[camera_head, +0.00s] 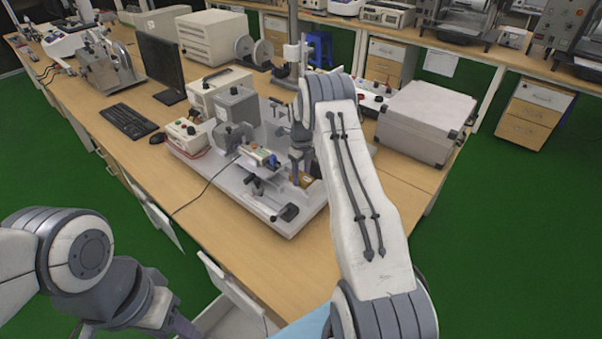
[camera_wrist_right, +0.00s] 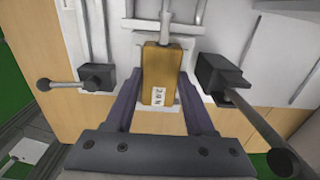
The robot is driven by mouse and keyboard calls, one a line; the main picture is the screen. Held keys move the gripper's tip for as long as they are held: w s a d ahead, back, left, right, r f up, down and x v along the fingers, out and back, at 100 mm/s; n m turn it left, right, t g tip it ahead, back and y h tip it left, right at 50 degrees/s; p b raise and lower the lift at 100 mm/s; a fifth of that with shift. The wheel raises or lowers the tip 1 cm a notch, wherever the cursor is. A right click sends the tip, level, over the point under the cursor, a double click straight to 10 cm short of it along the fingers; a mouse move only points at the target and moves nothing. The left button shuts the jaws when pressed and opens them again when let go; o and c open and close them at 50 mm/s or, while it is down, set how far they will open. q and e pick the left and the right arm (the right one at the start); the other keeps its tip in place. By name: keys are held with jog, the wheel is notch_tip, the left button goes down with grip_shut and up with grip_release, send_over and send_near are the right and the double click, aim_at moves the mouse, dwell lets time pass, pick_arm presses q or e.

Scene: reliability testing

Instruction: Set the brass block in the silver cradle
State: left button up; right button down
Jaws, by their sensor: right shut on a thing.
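The brass block (camera_wrist_right: 161,66) is between the fingers of my right gripper (camera_wrist_right: 159,82), which is shut on it. A white label with dark letters is on its near end. In the head view the block (camera_head: 306,181) is a small orange-brown patch by my right gripper (camera_head: 299,174), at the front right of the test machine. A silver fixture with rails and a rod (camera_wrist_right: 168,27) is at the block's far end; I cannot tell whether this is the cradle or whether the block rests in it. My left gripper (camera_head: 180,325) is partly cut off at the bottom left, its jaws unclear.
Black clamps with handles stand left (camera_wrist_right: 96,77) and right (camera_wrist_right: 219,76) of the block. The machine's white base plate (camera_head: 247,196) lies on the wooden bench. A grey case (camera_head: 425,115) is to the right. The bench front (camera_head: 200,190) is mostly clear, with a cable across it.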

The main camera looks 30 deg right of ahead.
jog(key=shift+f, duration=0.15)
jog(key=shift+c, duration=1.2)
grip_release()
